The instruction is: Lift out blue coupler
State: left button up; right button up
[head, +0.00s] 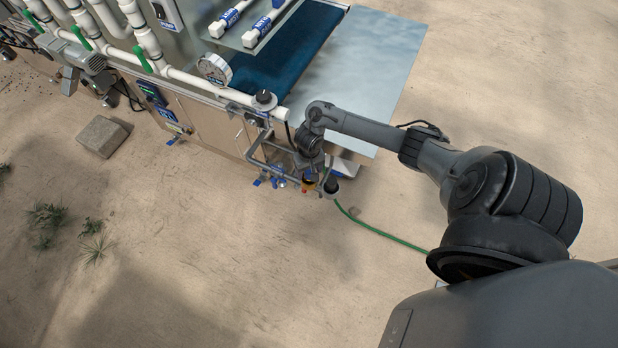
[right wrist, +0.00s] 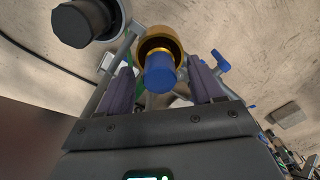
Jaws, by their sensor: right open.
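The blue coupler (right wrist: 160,76) shows in the right wrist view as a short blue cylinder seated in a round brass-coloured socket (right wrist: 150,44). My right gripper (right wrist: 161,64) is open, with one dark finger on each side of the coupler. Gaps show between the coupler and both fingers, so they look apart from it. In the head view my right gripper (head: 310,166) is small and points down at the pipework at the machine's near corner. The coupler is mostly hidden there by the gripper. My left gripper is in neither view.
A dark cylindrical cap (right wrist: 85,22) stands close beside the socket. Blue-handled valves (head: 278,181) and grey pipes crowd the left side. A green hose (head: 385,234) runs away to the right over bare sandy ground. A concrete block (head: 103,136) lies farther left.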

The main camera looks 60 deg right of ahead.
jog(key=shift+f, duration=0.7)
jog(key=shift+r, duration=0.1)
grip_shut()
